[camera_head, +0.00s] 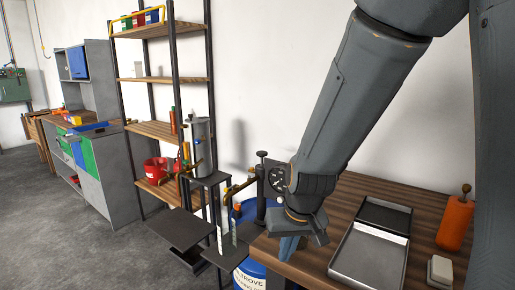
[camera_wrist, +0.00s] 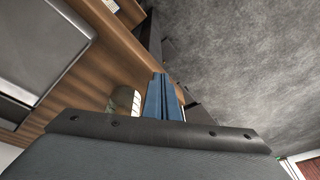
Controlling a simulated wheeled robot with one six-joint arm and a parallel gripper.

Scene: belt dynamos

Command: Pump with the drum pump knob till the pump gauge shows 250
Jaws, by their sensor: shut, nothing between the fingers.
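The drum pump stands on the blue drum (camera_head: 250,272) beside the wooden bench. Its dark knob (camera_head: 262,154) tops an upright rod. The round dark pump gauge (camera_head: 276,179) is just right of the rod, partly behind my arm; its reading is too small to tell. My gripper (camera_head: 289,250) hangs at the bench's left edge, below and right of the knob and apart from it. Its blue fingers are together and empty, also in the wrist view (camera_wrist: 162,97). The knob cannot be made out in the wrist view.
The wooden bench (camera_head: 325,206) bears a metal tray (camera_head: 370,262), an orange cylinder (camera_head: 455,223) and a pale block (camera_head: 440,270). A grey cylinder (camera_head: 201,150) on a dark stand and brass pipework are left of the pump. A shelf rack (camera_head: 158,130) stands behind. Floor at left is open.

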